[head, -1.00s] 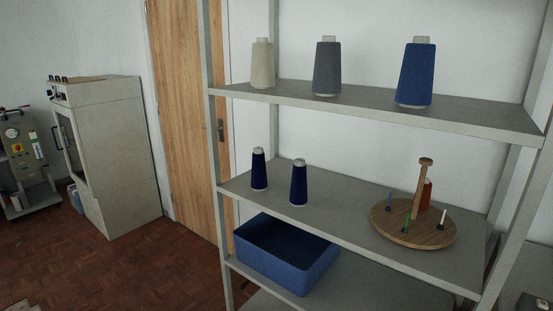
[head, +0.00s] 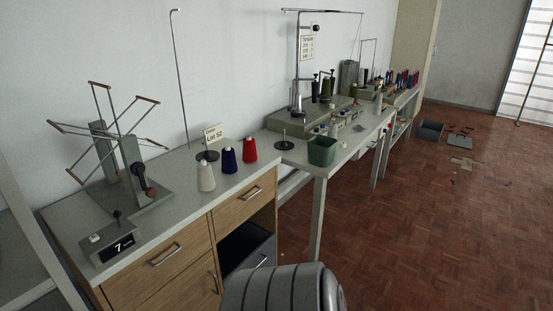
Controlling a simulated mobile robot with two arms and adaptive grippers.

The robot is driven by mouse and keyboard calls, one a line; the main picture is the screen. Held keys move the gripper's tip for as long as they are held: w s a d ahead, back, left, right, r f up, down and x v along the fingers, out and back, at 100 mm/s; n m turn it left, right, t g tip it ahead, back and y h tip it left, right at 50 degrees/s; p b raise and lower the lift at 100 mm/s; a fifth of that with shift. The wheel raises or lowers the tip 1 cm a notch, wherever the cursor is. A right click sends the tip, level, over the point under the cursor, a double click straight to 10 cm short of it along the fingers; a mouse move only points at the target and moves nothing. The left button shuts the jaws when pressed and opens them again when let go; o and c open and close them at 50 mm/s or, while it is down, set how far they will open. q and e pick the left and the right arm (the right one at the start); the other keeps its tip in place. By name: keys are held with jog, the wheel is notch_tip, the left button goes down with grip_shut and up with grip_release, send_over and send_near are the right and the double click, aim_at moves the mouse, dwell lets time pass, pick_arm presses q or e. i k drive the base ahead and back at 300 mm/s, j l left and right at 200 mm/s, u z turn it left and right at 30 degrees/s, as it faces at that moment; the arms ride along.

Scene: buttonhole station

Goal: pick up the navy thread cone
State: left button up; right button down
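A navy thread cone (head: 229,160) stands upright on the worktop (head: 178,177) of the drawer cabinet, in the head view left of centre. A cream cone (head: 206,177) stands to its left and nearer, and a red cone (head: 250,149) to its right and farther back. The cones stand apart from each other. Neither of my grippers shows in this view. Only a grey rounded part, which I cannot identify for sure, shows at the bottom edge.
A yarn winder (head: 128,175) and a small display box (head: 115,247) stand left on the worktop. A "Lot 52" card (head: 213,135) stands behind the cones. A green bin (head: 322,151) and a winding machine (head: 310,117) are on the adjoining table. The parquet floor (head: 420,230) at right is largely open.

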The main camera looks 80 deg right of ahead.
aim_at(229, 164)
jog(key=z, duration=2.35)
jog(key=u, duration=0.6)
jog(key=i+l+u, duration=0.15)
jog(key=l+u, duration=0.25)
jog(key=l, duration=0.2)
jog(key=i+l+u, duration=0.1)
jog(key=l+u, duration=0.3)
jog(key=l, duration=0.25)
jog(key=l+u, duration=0.45)
jog(key=l, duration=0.2)
